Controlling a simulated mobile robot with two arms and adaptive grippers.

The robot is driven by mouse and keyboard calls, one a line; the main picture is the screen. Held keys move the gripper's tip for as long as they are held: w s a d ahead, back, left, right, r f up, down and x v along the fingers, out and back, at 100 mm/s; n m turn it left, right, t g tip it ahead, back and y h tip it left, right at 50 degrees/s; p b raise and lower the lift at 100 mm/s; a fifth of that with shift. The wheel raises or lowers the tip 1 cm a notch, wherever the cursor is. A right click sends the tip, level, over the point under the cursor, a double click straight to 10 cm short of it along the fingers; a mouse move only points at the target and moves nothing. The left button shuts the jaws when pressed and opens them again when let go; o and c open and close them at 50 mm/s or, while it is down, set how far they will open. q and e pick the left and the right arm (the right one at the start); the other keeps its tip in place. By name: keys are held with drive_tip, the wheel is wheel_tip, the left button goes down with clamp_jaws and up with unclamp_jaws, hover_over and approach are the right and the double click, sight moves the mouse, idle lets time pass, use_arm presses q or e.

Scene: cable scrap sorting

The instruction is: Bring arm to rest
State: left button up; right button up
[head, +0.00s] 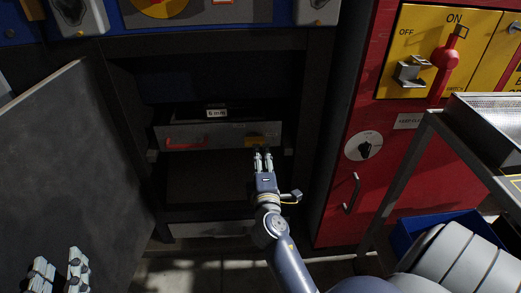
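My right arm reaches up from the bottom of the head view into a dark open cabinet. My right gripper (263,160) is in front of a grey drawer or tray (222,131). Its two fingers point away from me and lie close together, just below a yellow patch (262,140) on the drawer front. I cannot tell whether they touch it or are fully shut. My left gripper (59,266) shows at the bottom left corner, its fingers spread with a gap and nothing between them. The rest of my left arm is out of view.
A dark panel (65,150), perhaps an open door, stands at left. A red handle (186,143) sits on the drawer front. At right are a red cabinet with a yellow switch panel (420,25), a metal-framed cart with a tray (490,120), and a blue bin (405,238).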

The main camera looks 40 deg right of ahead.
drive_tip(key=shift+v, duration=0.75)
